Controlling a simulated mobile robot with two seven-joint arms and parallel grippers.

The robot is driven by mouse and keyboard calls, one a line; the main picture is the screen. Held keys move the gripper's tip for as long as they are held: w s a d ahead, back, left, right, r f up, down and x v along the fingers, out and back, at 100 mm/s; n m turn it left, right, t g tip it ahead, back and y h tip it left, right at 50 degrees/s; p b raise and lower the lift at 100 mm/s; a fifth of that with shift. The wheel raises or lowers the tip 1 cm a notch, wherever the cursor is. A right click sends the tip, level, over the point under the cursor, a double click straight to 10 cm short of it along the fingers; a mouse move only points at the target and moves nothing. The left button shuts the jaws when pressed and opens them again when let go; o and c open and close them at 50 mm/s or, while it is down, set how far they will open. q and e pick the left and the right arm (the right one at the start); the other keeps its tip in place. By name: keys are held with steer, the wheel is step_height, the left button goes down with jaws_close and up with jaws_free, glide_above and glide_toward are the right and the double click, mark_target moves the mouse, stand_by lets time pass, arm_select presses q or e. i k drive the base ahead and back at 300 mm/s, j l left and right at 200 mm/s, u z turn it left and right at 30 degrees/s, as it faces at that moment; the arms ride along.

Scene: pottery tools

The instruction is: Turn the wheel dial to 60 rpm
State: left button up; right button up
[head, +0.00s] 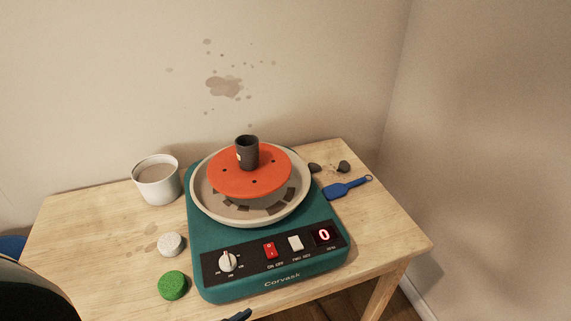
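The pottery wheel (205,238) is a teal machine on the wooden table. Its round white dial (227,262) is at the left of the black front panel (250,268); its ridge stands about upright. The marks around the dial are too small to read. Right of it are a red on/off switch (270,250) and a white FWD/REV switch (295,243). Neither gripper can be made out in the head view, and nothing is seen touching the dial.
A dark cup (247,155) stands on the orange wheel head (270,178) inside the pale splash pan (298,205). A white mug (156,180), a pale sponge (171,244) and a green one (172,285) are left. A blue tool (345,188) and dark lumps (343,167) lie right.

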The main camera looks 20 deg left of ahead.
mark_target(227, 262)
steer(key=j+u, duration=0.2)
steer(key=u, duration=0.15)
steer(key=k+j+u, duration=0.1)
steer(key=j+u, duration=0.15)
steer(key=u, duration=0.15)
